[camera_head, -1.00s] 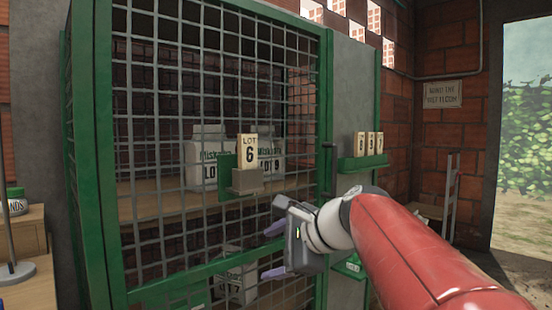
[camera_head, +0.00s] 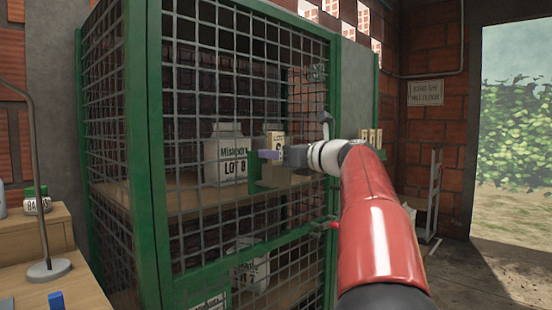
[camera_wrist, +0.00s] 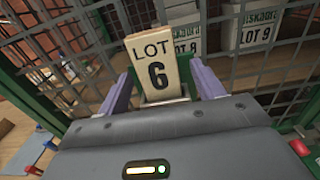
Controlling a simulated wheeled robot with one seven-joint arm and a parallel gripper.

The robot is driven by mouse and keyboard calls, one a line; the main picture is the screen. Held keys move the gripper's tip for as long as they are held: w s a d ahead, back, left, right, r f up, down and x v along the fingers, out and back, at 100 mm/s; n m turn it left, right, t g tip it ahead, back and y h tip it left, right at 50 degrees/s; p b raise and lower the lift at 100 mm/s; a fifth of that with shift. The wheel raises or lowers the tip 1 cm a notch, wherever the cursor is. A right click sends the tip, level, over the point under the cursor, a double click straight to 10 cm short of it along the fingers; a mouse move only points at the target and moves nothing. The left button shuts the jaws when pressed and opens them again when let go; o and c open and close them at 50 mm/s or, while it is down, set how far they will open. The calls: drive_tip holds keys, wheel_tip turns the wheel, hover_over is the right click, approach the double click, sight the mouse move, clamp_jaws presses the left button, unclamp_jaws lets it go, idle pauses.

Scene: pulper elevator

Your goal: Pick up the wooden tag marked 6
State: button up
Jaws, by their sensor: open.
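The wooden tag marked LOT 6 (camera_wrist: 158,66) stands upright in front of the wire mesh, large in the wrist view. In the head view the tag (camera_head: 273,139) is mostly hidden behind my gripper (camera_head: 272,155). It stands in a green holder (camera_head: 262,178) on the cage front. In the wrist view my gripper (camera_wrist: 163,88) is open, with one purple finger on each side of the tag. A narrow gap shows on the left of the tag; contact on the right is hard to tell.
The green mesh cage (camera_head: 146,150) stands right behind the tag, with white LOT containers (camera_head: 226,154) on its shelf. More tags (camera_head: 371,137) sit on a rack to the right, partly behind my arm. A wooden desk (camera_head: 50,240) with a lamp is at left.

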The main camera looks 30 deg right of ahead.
drive_tip(key=shift+x, duration=0.8)
drive_tip(key=c, duration=1.1)
drive_tip(key=shift+o, duration=0.2)
drive_tip(key=shift+r, duration=0.1)
